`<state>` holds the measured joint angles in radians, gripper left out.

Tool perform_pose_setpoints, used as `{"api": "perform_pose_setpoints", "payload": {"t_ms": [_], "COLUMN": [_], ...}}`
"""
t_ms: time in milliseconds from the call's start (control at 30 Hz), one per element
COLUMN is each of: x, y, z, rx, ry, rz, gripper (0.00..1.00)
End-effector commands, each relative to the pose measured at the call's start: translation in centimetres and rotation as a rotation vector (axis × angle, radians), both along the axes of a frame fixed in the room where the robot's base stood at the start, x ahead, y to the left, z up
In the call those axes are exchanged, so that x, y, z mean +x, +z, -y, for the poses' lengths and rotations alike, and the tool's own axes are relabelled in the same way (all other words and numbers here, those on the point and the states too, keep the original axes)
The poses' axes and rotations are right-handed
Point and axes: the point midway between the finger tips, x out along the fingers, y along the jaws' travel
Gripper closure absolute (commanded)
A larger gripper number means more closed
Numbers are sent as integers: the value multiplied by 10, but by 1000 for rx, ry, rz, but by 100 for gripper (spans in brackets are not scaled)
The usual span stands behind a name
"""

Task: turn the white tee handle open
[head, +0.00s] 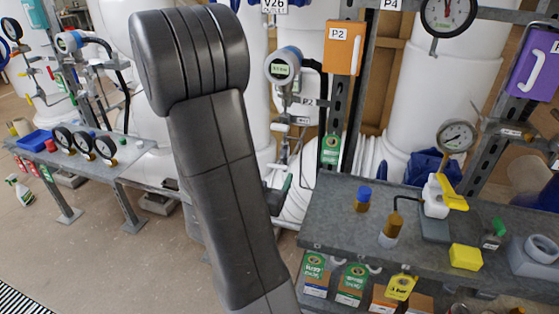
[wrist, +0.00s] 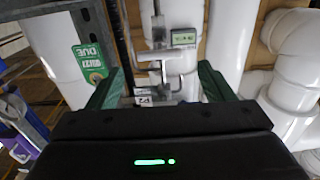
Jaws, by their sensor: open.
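A small white bar, which looks like the tee handle (head: 280,127), sits on the thin pipework below a blue round gauge with a green display (head: 283,67). In the wrist view, pale metal pipework with a crossbar (wrist: 155,55) shows between the fingers; I cannot tell for sure which part is the handle. My gripper (wrist: 160,88) is open, its two green fingers apart with no object held. The pipework is beyond the fingertips, and I see no clear contact. In the head view my arm hides most of the gripper; a green finger (head: 287,183) shows beside it.
A green tag (wrist: 90,62) hangs on the post left of the fingers. White pipes (wrist: 230,40) stand close on the right. A grey bench (head: 330,215) with a yellow-handled valve (head: 440,195) and small parts is at the right. Another bench (head: 130,160) with gauges is at the left.

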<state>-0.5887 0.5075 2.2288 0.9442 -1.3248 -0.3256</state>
Motion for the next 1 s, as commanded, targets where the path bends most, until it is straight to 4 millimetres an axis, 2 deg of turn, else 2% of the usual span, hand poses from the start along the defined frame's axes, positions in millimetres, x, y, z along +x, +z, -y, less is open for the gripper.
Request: {"api": "perform_pose_setpoints", "payload": {"t_ms": [200,433,600,867,1000], "x": [35,64,72,73,73], "y": [1,1,0,0,0], "z": [12,21,24,24,24], "rx": [1,1,1,1,1], "ry": [-4,-1,0,1,1], "rz": [0,0,-1,0,0], "gripper": [25,25,25,25,51]}}
